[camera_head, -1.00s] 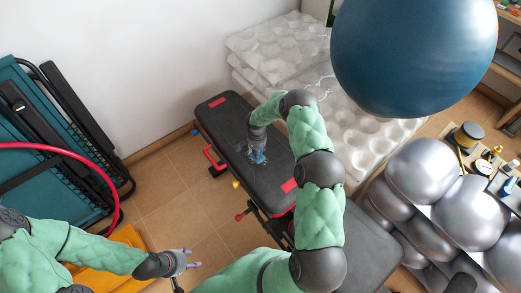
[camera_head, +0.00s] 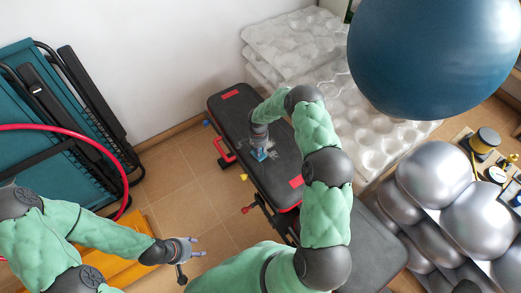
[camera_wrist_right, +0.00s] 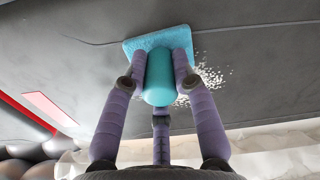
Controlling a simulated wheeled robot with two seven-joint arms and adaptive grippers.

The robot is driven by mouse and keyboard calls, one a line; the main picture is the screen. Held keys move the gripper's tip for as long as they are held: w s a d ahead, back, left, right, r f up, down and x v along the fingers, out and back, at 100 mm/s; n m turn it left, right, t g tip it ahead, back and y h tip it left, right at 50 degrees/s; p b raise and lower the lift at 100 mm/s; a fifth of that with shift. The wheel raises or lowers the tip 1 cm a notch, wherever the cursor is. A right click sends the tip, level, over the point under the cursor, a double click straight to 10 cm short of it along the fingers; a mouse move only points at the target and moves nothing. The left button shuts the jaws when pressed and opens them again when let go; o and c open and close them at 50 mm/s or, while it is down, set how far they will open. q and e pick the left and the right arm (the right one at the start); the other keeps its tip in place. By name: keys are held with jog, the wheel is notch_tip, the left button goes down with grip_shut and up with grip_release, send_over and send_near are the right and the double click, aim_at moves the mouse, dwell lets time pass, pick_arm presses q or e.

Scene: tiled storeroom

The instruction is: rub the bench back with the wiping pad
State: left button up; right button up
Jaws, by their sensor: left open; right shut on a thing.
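The black bench back (camera_head: 240,120) has red patches near its ends and lies under my right arm. My right gripper (camera_head: 261,148) is over its middle, shut on the wiping pad (camera_head: 261,155). In the right wrist view the teal wiping pad (camera_wrist_right: 136,45) has a flat base and a rounded handle (camera_wrist_right: 158,78) held between the purple fingers. The base appears to lie against the black surface. White specks (camera_wrist_right: 207,80) show on the surface beside the pad. My left gripper (camera_head: 194,247) is open and empty over the floor, left of the bench.
A large blue ball (camera_head: 430,55) hangs in view at the upper right. Clear bumpy sheets (camera_head: 300,50) are stacked behind the bench, silver balls (camera_head: 440,175) at the right. Folded teal equipment (camera_head: 50,110) leans at the left, near a red hoop (camera_head: 110,155). Tiled floor is free between.

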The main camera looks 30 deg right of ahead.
jog(key=shift+w+a, duration=0.1)
jog(key=shift+w, duration=0.95)
jog(key=shift+d+f, duration=0.1)
jog(key=shift+d, duration=2.7)
jog(key=shift+w+d, duration=0.2)
jog(key=shift+d, duration=1.1)
jog(key=shift+w+d, duration=0.15)
jog(key=shift+d, duration=1.1)
jog(key=shift+w+a, duration=0.15)
jog(key=shift+w, duration=1.1)
jog(key=shift+s+a+r+p, duration=0.15)
jog(key=shift+a+p, duration=0.1)
jog(key=shift+a, duration=0.65)
jog(key=shift+a+r+p, duration=0.1)
jog(key=shift+a+p, duration=0.15)
jog(key=shift+a, duration=0.6)
jog(key=shift+s+a+f, duration=0.1)
jog(key=shift+a, duration=0.85)
jog(key=shift+s+a+f, duration=0.1)
jog(key=shift+a, duration=0.85)
jog(key=shift+s+a+r+p, duration=0.1)
jog(key=shift+a+p, duration=0.25)
jog(key=shift+a, duration=1.3)
